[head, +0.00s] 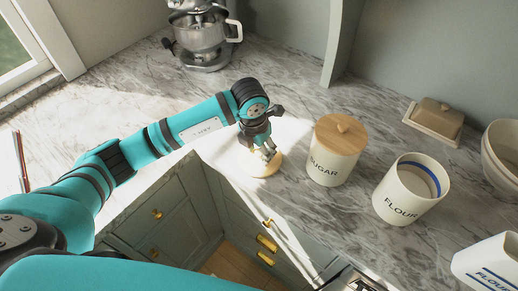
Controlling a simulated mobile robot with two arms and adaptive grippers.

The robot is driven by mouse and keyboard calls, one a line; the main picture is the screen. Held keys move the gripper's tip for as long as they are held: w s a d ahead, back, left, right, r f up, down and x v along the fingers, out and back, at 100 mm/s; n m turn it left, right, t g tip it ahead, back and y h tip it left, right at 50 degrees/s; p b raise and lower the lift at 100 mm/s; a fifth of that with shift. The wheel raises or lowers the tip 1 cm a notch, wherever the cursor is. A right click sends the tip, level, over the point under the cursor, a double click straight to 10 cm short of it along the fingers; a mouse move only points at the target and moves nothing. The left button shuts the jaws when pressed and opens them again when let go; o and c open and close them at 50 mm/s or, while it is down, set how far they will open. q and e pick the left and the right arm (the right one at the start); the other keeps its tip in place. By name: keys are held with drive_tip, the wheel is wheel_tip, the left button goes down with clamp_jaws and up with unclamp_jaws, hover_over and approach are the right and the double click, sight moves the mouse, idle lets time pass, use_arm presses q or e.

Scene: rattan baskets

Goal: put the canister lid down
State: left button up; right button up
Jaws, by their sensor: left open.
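The white FLOUR canister (398,208) stands upright without a lid at the right. The white SUGAR canister (331,166) stands beside the gripper with its wooden lid on. My right gripper is not in view.
A stand mixer (204,37) stands at the back. A butter dish (434,120), bowls (503,150) and a white flour packet or container (489,267) are on the right. Green drawers with brass handles lie below the counter edge. The counter behind the arm is clear.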

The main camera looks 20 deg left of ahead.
sight(255, 160)
use_arm(q)
drive_tip(key=shift+r, duration=0.35)
wheel_tip(255, 160, up, 11)
drive_tip(key=s+b, duration=0.1)
drive_tip(key=b, duration=0.2)
drive_tip(key=shift+s+a+r+b, duration=0.2)
drive_tip(key=shift+s+a+b, duration=0.1)
drive_tip(key=shift+s, duration=0.05)
